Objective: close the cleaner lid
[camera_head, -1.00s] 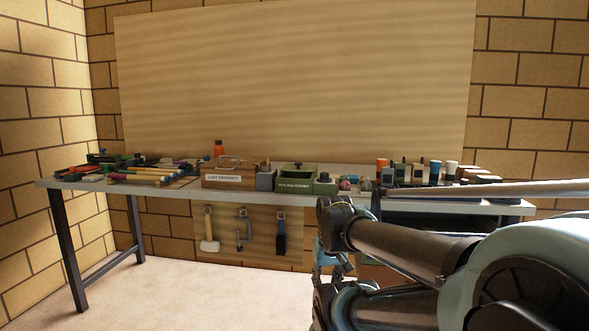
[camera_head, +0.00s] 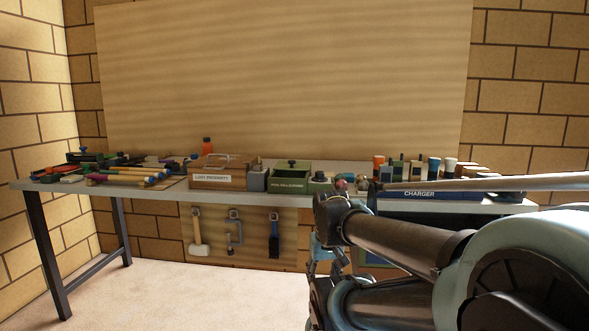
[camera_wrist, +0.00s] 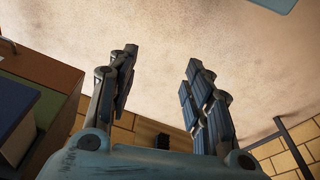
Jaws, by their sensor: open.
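The cleaner is a green box (camera_head: 289,185) with a label on its front, on the bench right of the wooden lost property box. Its top looks open, with a dark knob (camera_head: 292,163) at its back edge; whether that knob belongs to the lid I cannot tell. My gripper (camera_wrist: 160,85) is open and empty in the wrist view, its two fingers apart above pale floor. The cleaner does not show in the wrist view. In the head view my arm covers the lower right, and my gripper is low in front of the bench, apart from the cleaner.
The lost property box (camera_head: 218,188) and a grey block (camera_head: 256,178) stand left of the cleaner. A small green box (camera_head: 320,184) is at its right. A charger (camera_head: 450,190) with several devices is further right. A hammer (camera_head: 198,236) and other tools hang below the bench (camera_head: 130,194).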

